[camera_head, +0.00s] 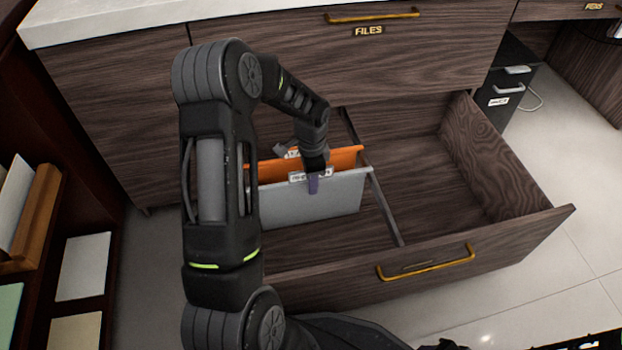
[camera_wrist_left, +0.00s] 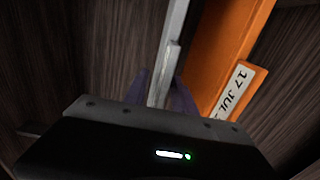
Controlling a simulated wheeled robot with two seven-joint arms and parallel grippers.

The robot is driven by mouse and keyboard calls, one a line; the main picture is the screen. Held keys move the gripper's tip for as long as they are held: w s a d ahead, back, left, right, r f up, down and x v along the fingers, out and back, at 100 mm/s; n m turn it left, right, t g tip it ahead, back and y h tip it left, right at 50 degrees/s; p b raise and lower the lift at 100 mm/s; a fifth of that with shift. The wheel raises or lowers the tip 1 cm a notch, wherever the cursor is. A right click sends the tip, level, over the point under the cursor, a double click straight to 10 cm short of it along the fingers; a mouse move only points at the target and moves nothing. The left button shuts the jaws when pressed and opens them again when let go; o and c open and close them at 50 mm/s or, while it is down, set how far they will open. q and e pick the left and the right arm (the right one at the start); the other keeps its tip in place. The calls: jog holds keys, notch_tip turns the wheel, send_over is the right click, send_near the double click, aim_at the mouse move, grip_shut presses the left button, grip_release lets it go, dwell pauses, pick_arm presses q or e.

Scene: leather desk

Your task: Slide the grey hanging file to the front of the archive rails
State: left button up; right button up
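The grey hanging file (camera_head: 320,199) hangs in the open drawer, in front of the orange file (camera_head: 346,158). It has a white label tab on its top edge. My left gripper (camera_head: 313,184) reaches down from above at this tab. In the left wrist view, the two purple fingers (camera_wrist_left: 162,92) lie close on both sides of the top edge of the grey file (camera_wrist_left: 174,50), and appear shut on it. The orange file (camera_wrist_left: 232,50) is to the right there, apart from the fingers. A dark rail (camera_head: 384,200) runs front to back at the files' right end. My right gripper is not in view.
The drawer front with its brass handle (camera_head: 428,263) is nearest me. There is free room between the grey file and this front. The drawer's right compartment (camera_head: 440,190) looks empty. A closed drawer marked FILES (camera_head: 368,55) is above, behind my arm.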

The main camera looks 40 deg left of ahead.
pick_arm(q)
grip_shut()
dwell(0.9)
dwell(0.4)
jog(key=s+d+b, duration=0.1)
jog(key=s+d, duration=1)
jog(key=d, duration=0.3)
dwell(2.1)
jog(key=shift+s, duration=0.1)
jog(key=shift+o, duration=1)
grip_release()
